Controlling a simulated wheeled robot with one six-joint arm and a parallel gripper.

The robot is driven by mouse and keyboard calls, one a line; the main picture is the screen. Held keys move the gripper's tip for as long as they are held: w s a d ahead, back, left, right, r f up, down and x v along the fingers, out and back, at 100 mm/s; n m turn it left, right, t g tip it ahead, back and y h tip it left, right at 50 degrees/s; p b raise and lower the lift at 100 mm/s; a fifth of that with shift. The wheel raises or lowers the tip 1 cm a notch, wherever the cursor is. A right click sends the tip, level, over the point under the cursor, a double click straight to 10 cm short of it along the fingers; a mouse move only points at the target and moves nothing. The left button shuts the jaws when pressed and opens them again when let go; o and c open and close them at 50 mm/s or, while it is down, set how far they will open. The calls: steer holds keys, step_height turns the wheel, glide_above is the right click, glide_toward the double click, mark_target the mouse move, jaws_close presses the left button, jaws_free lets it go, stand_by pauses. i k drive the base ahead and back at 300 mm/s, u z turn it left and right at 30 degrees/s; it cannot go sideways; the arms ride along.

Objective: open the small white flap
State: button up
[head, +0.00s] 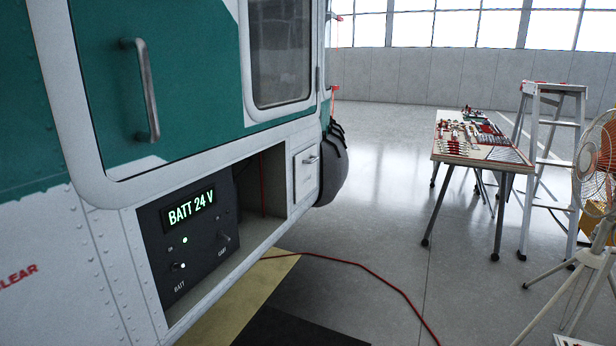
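A small white flap (305,172) sits low on the side of the green and white helicopter, right of an open recess. It looks shut, flush in its frame. A small metal handle (311,160) shows near its upper right. My gripper is not in view.
A dark panel (190,238) reading "BATT 24 V" with lit indicators is left of the recess (262,190). A door with a grey handle (146,90) is above. A red cable (375,272) crosses the floor. A tool table (480,148), stepladder (550,150) and fan (598,170) stand right.

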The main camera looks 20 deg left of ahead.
mark_target(305, 162)
steer(key=u, duration=0.25)
steer(key=i, duration=0.65)
steer(key=u, duration=0.6)
steer(key=i, duration=1.8)
steer(key=z, duration=0.2)
